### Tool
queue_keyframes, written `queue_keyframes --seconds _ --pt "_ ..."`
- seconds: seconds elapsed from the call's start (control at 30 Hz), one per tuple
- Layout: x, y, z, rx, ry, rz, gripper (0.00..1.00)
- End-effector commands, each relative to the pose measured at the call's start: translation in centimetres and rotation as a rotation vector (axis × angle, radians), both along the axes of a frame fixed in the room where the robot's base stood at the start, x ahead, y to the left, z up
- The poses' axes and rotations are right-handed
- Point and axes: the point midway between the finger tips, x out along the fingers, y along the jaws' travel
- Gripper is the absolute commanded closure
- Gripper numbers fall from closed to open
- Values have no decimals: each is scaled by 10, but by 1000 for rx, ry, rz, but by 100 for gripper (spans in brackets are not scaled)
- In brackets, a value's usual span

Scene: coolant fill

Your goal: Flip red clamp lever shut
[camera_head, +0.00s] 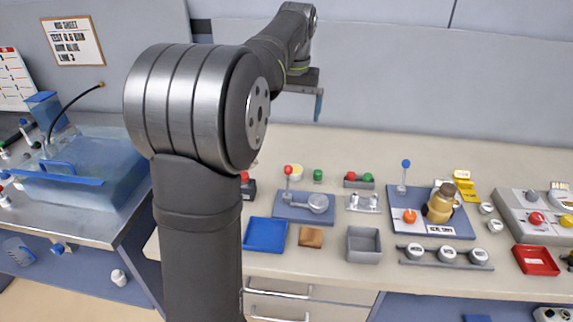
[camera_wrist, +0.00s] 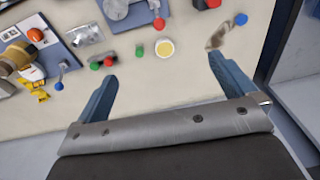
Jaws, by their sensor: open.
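The red clamp lever (camera_head: 288,171) stands upright with a red ball knob at the left of a blue-grey plate (camera_head: 325,217). A round grey metal part (camera_head: 318,203) lies to its right. In the wrist view the red knob (camera_wrist: 159,23) shows near the top edge, beside its plate (camera_wrist: 147,13). My gripper (camera_head: 318,104) is high above the back of the bench, away from the lever. Its two blue fingers are spread wide with nothing between them in the wrist view (camera_wrist: 168,85). My arm hides part of the bench at left.
A second plate (camera_head: 460,232) at right carries a blue-knobbed lever (camera_head: 405,164) and a brown-capped yellow container (camera_head: 441,204). Green and red buttons (camera_head: 360,179) stand behind. A blue tray (camera_head: 265,234) and grey tray (camera_head: 364,246) sit in front. The back strip of the bench is clear.

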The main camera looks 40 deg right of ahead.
Motion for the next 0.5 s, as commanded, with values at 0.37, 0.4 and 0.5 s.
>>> queue_keyframes --seconds 0.37,0.4,0.5 --pt "-1 0 6 0 0 0 6" --pt "-1 0 6 0 0 0 14" --pt "-1 0 6 0 0 0 33"
